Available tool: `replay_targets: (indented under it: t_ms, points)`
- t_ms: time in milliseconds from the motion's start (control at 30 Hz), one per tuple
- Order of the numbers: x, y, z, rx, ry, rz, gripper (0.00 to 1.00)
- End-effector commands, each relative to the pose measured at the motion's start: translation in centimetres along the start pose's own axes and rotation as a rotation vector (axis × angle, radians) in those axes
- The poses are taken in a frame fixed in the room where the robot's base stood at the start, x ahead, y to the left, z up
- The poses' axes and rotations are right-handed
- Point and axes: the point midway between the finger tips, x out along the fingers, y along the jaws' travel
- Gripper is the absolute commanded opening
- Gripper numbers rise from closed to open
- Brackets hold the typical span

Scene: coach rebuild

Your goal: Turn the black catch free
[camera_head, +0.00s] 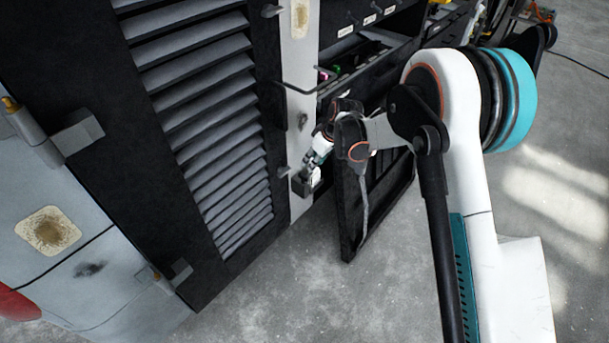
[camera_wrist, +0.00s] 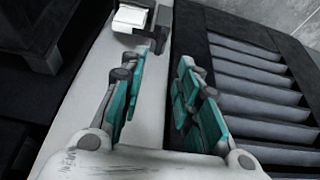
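A louvred black door (camera_head: 215,140) stands beside a pale upright strip. A small black catch (camera_head: 300,185) sits low on that strip, near the door's edge. In the wrist view what looks like the same catch (camera_wrist: 160,30) lies beyond the fingertips, next to a white block (camera_wrist: 132,18). My gripper (camera_head: 314,160) is close to the strip, just above the catch. I cannot tell whether a fingertip touches the catch.
Black drawers and a tool compartment (camera_head: 365,60) stand behind my arm. A dark panel (camera_head: 350,215) hangs or stands right of my gripper. Small fittings (camera_head: 303,120) stick out along the strip. The grey floor (camera_head: 300,290) in front is clear.

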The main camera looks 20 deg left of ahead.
Motion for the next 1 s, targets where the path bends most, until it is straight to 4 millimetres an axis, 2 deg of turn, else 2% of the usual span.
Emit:
replay_targets:
  t_ms: [33, 200, 500, 700, 1000]
  points:
    - [1.4, 0.0, 0.1, 0.000, 0.000, 0.000, 0.30]
    - [4.8, 0.0, 0.1, 0.000, 0.000, 0.000, 0.30]
    - [9.5, 0.0, 0.1, 0.000, -0.001, 0.001, 0.30]
    - [10.7, 0.1, 0.0, 0.001, -0.001, 0.001, 0.30]
    - [10.8, 0.0, 0.0, 0.001, 0.000, 0.001, 0.30]
